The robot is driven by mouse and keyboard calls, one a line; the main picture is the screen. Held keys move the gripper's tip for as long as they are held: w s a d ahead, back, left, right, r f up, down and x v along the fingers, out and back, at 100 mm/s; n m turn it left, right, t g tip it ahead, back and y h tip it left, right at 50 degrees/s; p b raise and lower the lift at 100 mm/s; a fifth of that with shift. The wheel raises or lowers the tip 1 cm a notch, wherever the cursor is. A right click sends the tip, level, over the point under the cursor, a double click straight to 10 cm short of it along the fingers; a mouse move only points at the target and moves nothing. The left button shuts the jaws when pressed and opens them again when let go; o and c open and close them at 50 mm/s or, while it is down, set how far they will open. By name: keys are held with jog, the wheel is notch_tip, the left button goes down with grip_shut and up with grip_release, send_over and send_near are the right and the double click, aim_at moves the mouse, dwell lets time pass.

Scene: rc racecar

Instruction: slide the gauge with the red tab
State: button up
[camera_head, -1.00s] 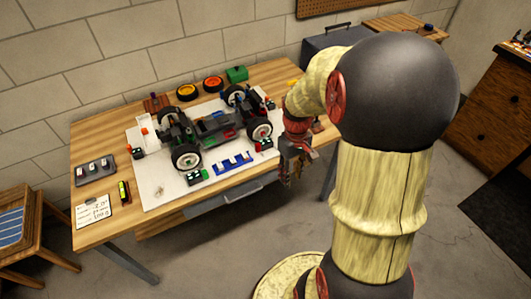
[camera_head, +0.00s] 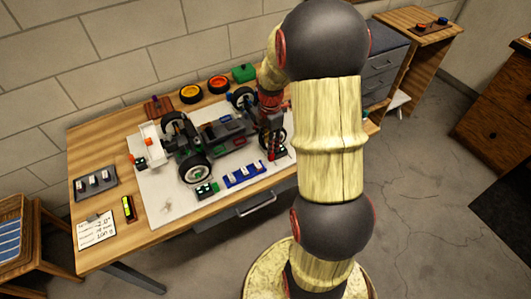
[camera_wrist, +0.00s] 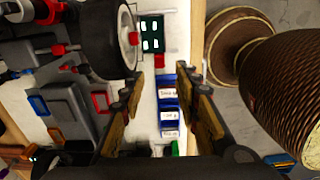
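A dark green gauge with white readout windows and a red tab (camera_wrist: 151,42) lies on the white board at the top of the wrist view, beside a racecar wheel. In the head view it is at the board's right front (camera_head: 282,153), partly hidden by my gripper. My gripper (camera_wrist: 166,84) is open and empty, its fingers spread to either side of a blue tray. In the head view, my gripper (camera_head: 271,152) points down beside the car's right wheel. I cannot tell its exact height above the board or whether it touches the car.
The racecar (camera_head: 220,132) stands on the white board (camera_head: 170,200). The blue tray (camera_head: 244,175) lies along the front. Another gauge (camera_head: 206,188) has a green tab, and one (camera_head: 140,162) lies left. A grey tray (camera_head: 95,181) and note card (camera_head: 97,231) are at the table's left.

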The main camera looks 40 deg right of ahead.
jog(key=shift+f+b, duration=1.5)
jog(key=shift+f, duration=2.45)
jog(key=shift+c, duration=1.2)
grip_shut()
